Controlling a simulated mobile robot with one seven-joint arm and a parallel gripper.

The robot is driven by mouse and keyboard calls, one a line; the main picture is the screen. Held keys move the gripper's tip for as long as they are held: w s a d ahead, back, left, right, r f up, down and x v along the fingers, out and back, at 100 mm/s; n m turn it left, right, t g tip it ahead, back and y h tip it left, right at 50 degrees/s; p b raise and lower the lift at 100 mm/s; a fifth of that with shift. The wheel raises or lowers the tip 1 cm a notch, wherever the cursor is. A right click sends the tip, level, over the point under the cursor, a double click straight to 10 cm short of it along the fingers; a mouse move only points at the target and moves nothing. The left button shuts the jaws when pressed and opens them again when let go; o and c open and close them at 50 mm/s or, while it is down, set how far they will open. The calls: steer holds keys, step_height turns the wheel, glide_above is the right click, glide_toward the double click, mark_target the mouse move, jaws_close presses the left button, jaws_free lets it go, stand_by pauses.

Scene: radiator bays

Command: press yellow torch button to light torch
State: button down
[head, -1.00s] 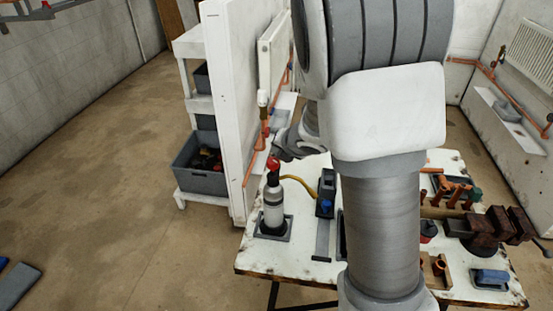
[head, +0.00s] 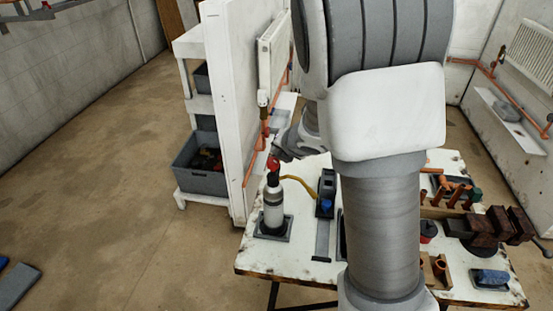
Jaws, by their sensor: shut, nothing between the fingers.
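I cannot make out a yellow button, and I see no flame. A grey end part of my arm shows just above and right of the bottle's red top. The fingers of my gripper cannot be made out; my large upper arm links cover the middle of the view.
A white wall panel (head: 228,110) with a radiator stands behind left, beside a shelf holding a grey crate (head: 203,183). The left floor is mostly clear.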

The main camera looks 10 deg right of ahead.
steer(key=shift+f, duration=0.1)
stand_by(0.3)
steer(key=shift+f+b, duration=0.3)
steer(key=shift+b, duration=0.25)
steer(key=shift+f+b, duration=0.45)
stand_by(0.5)
steer(key=shift+r, duration=0.1)
steer(key=shift+r+p, duration=0.75)
step_height(320, 180, up, 5)
steer(key=p, duration=0.4)
stand_by(0.8)
